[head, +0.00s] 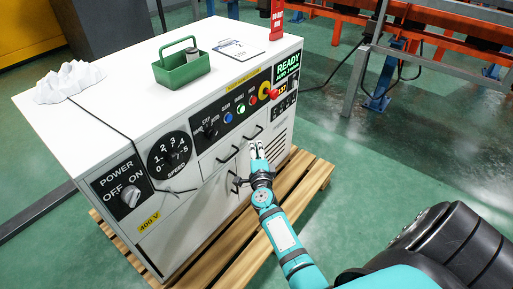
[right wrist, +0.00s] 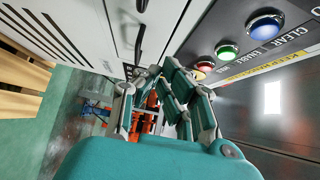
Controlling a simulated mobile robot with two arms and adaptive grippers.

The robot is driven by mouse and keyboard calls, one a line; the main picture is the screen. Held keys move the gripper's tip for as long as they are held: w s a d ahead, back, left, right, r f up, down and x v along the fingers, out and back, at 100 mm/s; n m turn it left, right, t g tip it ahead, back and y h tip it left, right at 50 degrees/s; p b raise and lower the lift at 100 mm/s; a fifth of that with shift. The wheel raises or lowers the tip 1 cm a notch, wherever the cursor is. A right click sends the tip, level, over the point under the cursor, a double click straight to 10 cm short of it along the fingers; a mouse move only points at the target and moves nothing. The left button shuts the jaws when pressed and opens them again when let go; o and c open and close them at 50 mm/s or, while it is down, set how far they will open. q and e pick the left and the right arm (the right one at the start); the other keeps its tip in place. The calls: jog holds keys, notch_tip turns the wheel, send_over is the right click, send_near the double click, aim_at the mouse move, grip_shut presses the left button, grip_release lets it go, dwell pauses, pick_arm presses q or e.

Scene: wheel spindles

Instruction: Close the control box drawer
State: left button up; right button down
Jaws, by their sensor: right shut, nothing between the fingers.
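The control box (head: 190,235) is a white cabinet with a black control panel on its front. Below the panel are dark bar handles, one on the left (head: 228,155) and one on the right (head: 254,133). I cannot tell which front is the drawer or how far it stands out. My right gripper (head: 255,148) is just below the right handle, close to the cabinet front, and hides part of it. In the right wrist view its fingers (right wrist: 155,72) are together and empty, with white fronts and dark handles (right wrist: 140,38) beyond. My left gripper is out of view.
The box stands on a wooden pallet (head: 312,182). A black cord hangs down the front.

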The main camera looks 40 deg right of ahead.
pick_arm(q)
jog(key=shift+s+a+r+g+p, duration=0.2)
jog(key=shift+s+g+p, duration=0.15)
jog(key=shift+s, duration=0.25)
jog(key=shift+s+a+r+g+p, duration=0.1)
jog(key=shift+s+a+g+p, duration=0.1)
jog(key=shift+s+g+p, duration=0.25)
pick_arm(e)
jog(key=v, duration=0.9)
jog(key=shift+s+a, duration=0.2)
jog(key=shift+s, duration=0.15)
